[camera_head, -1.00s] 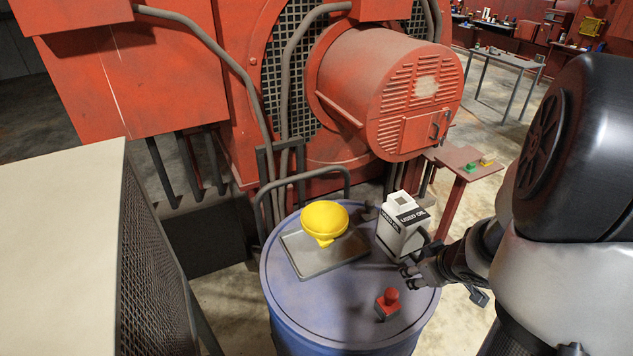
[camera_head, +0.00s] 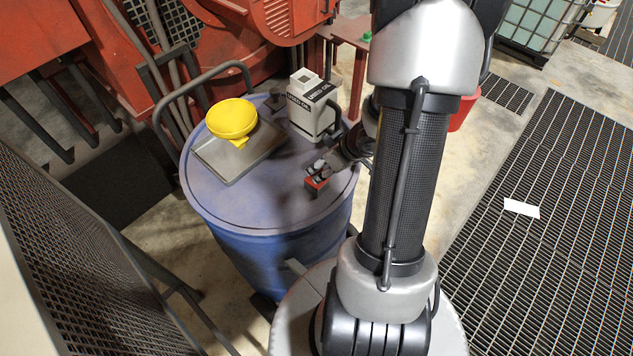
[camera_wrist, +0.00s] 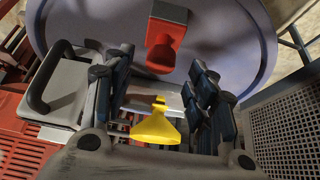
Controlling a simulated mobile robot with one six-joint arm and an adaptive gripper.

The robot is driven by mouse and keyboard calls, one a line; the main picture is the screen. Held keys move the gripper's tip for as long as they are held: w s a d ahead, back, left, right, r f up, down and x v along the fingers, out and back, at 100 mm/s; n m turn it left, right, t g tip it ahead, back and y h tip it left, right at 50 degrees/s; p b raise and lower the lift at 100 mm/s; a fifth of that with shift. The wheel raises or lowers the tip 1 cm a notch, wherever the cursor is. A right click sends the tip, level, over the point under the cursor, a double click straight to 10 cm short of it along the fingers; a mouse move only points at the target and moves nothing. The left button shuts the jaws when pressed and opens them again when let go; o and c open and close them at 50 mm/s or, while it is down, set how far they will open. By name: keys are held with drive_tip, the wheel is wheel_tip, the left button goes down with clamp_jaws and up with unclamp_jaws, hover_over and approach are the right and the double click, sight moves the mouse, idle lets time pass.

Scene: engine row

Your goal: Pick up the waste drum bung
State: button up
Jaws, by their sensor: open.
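The red waste drum bung (camera_head: 313,186) stands on top of the blue drum (camera_head: 235,207), near its front right edge. It has a square base, and its upper part is partly covered by my gripper (camera_head: 319,169). In the wrist view the bung (camera_wrist: 164,52) shows beyond the fingertips, upper middle, roughly in line with the gap between them. My gripper (camera_wrist: 150,82) is open, with nothing visible held between its fingers. The head view does not show clearly whether the fingers touch the bung.
A yellow funnel (camera_head: 231,119) sits on a grey tray (camera_head: 207,158) on the drum's left side. A white used oil can (camera_head: 309,113) stands behind the bung. A mesh-sided cabinet (camera_head: 55,230) is at left. Floor grating (camera_head: 560,220) lies at right.

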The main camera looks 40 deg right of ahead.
drive_tip(key=b+x, duration=0.3)
drive_tip(key=x, duration=0.2)
drive_tip(key=shift+w+f, duration=0.1)
drive_tip(key=shift+f, duration=0.2)
drive_tip(key=shift+r, duration=0.1)
drive_tip(key=c, duration=1.2)
drive_tip(key=shift+o, duration=0.2)
drive_tip(key=shift+r, duration=0.1)
